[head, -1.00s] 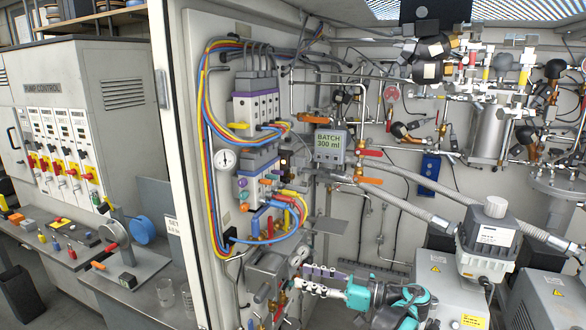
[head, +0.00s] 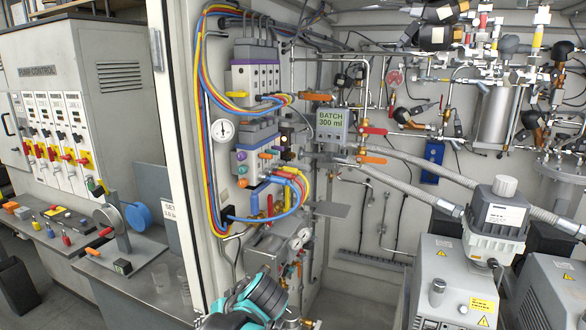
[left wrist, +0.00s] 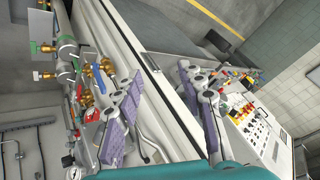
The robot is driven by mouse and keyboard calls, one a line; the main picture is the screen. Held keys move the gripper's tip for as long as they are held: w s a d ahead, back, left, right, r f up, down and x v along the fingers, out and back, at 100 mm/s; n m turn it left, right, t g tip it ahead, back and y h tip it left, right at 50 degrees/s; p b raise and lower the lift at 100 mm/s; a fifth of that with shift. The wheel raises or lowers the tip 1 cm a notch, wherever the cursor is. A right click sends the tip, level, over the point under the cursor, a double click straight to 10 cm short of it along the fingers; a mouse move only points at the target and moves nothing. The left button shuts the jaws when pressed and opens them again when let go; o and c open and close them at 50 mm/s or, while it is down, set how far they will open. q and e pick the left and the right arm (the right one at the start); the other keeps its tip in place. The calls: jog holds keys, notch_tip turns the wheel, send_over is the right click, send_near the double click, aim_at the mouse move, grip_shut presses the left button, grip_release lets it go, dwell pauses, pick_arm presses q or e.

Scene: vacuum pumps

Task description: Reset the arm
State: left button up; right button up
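My left gripper (left wrist: 160,105) is in the left wrist view, with its two purple-padded fingers spread wide apart and nothing between them. Beyond it are the cabinet's white door edge and brass valves. In the head view, a teal and dark joint of my arm (head: 258,298) is at the bottom, left of centre, in front of the lower valve block (head: 270,245). No gripper fingers are clear in the head view. My right gripper is not in view.
The pump control cabinet (head: 75,85) and a side bench stand left. Coloured hoses (head: 205,130) and a batch display (head: 331,122) are on the cabinet wall. A vacuum pump (head: 495,220) stands right. Brass valves (left wrist: 68,50) are close to the left finger in the wrist view.

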pick_arm(q)
jog(key=s+f+m+t+h+b, duration=0.2)
jog(key=s+f+h+b, duration=0.3)
jog(key=s+f, duration=0.9)
jog(key=shift+s+f+m+h, duration=0.2)
jog(key=shift+m+h, duration=0.4)
jog(key=shift+h, duration=0.2)
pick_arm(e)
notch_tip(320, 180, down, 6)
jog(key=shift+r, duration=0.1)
